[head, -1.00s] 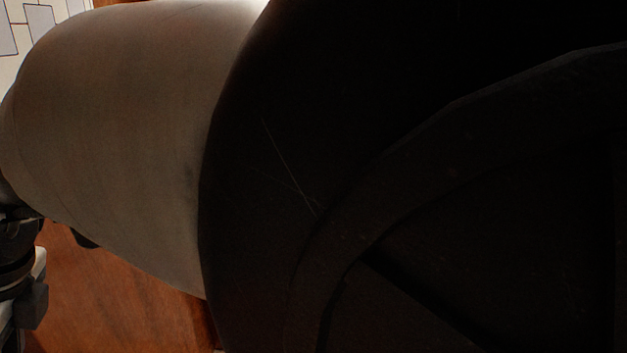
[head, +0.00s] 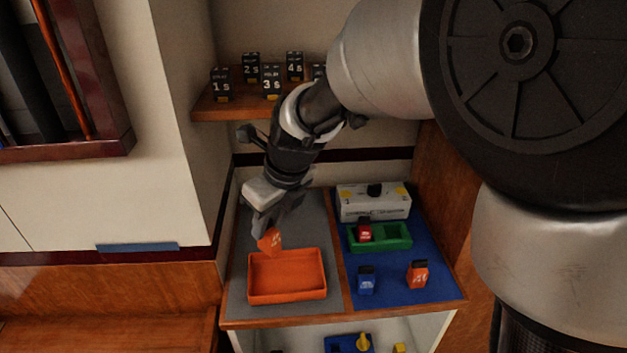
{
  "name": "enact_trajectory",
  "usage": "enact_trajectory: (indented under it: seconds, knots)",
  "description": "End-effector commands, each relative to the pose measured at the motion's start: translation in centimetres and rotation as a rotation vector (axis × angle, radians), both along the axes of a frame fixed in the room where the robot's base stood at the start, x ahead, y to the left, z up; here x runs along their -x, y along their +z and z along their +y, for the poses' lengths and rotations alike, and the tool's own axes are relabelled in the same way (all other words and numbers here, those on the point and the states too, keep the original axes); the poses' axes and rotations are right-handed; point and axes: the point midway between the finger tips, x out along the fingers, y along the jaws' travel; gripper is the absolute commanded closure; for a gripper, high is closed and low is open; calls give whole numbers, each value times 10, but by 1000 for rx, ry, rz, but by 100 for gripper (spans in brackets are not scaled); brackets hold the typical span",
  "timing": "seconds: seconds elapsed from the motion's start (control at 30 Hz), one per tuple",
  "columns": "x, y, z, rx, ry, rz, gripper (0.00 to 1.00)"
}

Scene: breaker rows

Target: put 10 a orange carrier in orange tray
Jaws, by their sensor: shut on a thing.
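The orange tray (head: 287,291) lies on the grey left half of the counter in the head view, and its inside looks empty. My gripper (head: 268,232) points down at the tray's back left edge. It is shut on an orange carrier (head: 269,242), which hangs tilted at or just above the tray's back rim. I cannot tell whether the carrier touches the rim. The carrier's label is too small to read. A second orange carrier (head: 418,274) stands on the blue mat at the right.
On the blue mat (head: 394,296) are a blue carrier (head: 366,280), a green tray (head: 396,239) with a red carrier (head: 364,231), and a white box (head: 372,204). Several black numbered blocks stand on the shelf (head: 236,108) behind. A wooden divider splits the counter.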

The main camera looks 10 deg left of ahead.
Motion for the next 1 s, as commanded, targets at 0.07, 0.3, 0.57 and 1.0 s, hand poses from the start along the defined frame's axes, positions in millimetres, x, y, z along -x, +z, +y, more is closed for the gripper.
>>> enact_trajectory:
  seconds: [0.07,0.3,0.57,1.0]
  knots:
    - [1,-3,9,1,11,-1,100]
    - [3,-35,13,3,15,3,100]
    - [2,-65,12,2,14,0,100]
    - [2,-104,12,0,15,-1,100]
